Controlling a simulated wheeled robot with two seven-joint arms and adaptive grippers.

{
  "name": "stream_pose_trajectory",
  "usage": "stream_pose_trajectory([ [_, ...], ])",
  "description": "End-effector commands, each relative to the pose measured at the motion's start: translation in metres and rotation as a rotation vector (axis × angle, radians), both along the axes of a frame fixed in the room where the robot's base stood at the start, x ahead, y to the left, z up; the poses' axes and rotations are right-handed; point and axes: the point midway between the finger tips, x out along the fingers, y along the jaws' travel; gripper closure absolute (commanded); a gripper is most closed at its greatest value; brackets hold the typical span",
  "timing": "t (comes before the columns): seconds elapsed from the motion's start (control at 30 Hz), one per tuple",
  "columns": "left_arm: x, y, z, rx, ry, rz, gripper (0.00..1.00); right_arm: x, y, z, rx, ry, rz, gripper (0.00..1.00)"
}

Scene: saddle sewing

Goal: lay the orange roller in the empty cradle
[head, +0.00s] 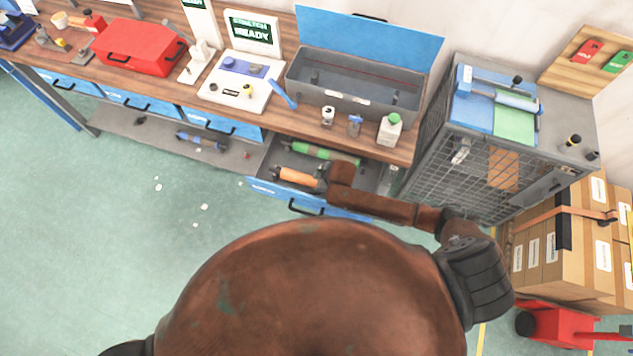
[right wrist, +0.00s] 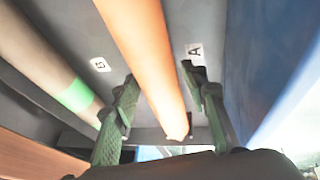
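The orange roller (head: 298,178) lies in the open blue-fronted drawer under the bench. It also shows in the right wrist view (right wrist: 145,60), running between the two fingers. My right gripper (right wrist: 160,82) is open around the orange roller, with a small gap on each side. In the head view my right gripper (head: 326,180) is at the roller's right end, largely hidden by my arm. A grey case (head: 345,94) with a raised blue lid stands on the bench, with small uprights inside that may be a cradle. My left gripper is out of view.
A green roller (head: 318,151) lies in the drawer behind the orange one. Labels A (right wrist: 195,50) and B (right wrist: 100,64) mark the drawer floor. A small jar and a white bottle (head: 390,130) stand at the bench edge. A grey mesh cabinet (head: 480,165) stands close right.

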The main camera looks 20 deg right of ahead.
Motion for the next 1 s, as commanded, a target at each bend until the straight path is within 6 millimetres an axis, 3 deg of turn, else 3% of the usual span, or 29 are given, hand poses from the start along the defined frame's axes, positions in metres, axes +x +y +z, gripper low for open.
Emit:
stream_pose_trajectory([
  [0.47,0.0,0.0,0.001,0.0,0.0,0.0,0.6,-0.001,-0.001,0.007,0.001,-0.001,0.001,0.51],
  [1.0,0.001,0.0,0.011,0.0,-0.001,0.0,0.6,-0.037,-0.022,0.096,0.001,-0.001,0.0,0.51],
])
